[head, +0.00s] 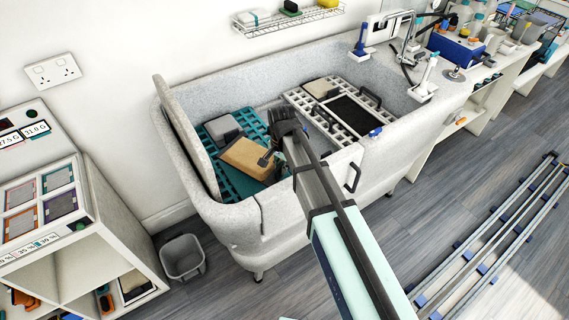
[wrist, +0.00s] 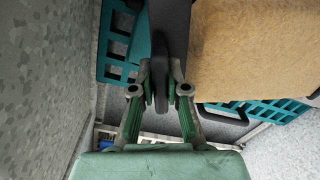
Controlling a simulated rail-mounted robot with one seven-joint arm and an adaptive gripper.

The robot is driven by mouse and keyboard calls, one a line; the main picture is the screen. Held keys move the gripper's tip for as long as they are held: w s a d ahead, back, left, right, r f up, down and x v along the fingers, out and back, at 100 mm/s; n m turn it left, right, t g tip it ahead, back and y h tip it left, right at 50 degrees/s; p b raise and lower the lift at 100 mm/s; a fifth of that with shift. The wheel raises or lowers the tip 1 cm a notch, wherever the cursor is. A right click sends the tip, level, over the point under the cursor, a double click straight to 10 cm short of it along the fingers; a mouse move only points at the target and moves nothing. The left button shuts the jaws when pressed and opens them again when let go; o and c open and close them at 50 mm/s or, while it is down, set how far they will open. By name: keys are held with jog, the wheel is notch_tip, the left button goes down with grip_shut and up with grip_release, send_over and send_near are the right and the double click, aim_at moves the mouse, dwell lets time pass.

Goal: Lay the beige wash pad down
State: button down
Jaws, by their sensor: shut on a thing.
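The beige wash pad (head: 243,157) is a tan block inside the left part of the grey tub, over a teal grid (head: 256,120). In the wrist view the pad (wrist: 255,45) fills the upper right, with the teal grid showing below and beside it. My gripper (head: 268,158) is at the pad's right side in the head view. In the wrist view my gripper (wrist: 161,92) is shut on a dark grey grip piece beside the pad. The join between grip and pad is not clear. The pad looks held over the grid; whether its underside touches is hidden.
A grey block (head: 223,129) sits on the grid behind the pad. The tub's upright panel (head: 184,135) stands close on the left. A white rack (head: 318,120) with a black-topped tray and a beige pad spans the tub to the right.

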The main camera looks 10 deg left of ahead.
aim_at(281, 177)
dwell(0.3)
jog(key=shift+f+b, duration=1.1)
jog(key=shift+f, duration=1.85)
jog(key=c, duration=1.1)
grip_release()
notch_tip(281, 177, up, 12)
jog(key=shift+d, duration=0.1)
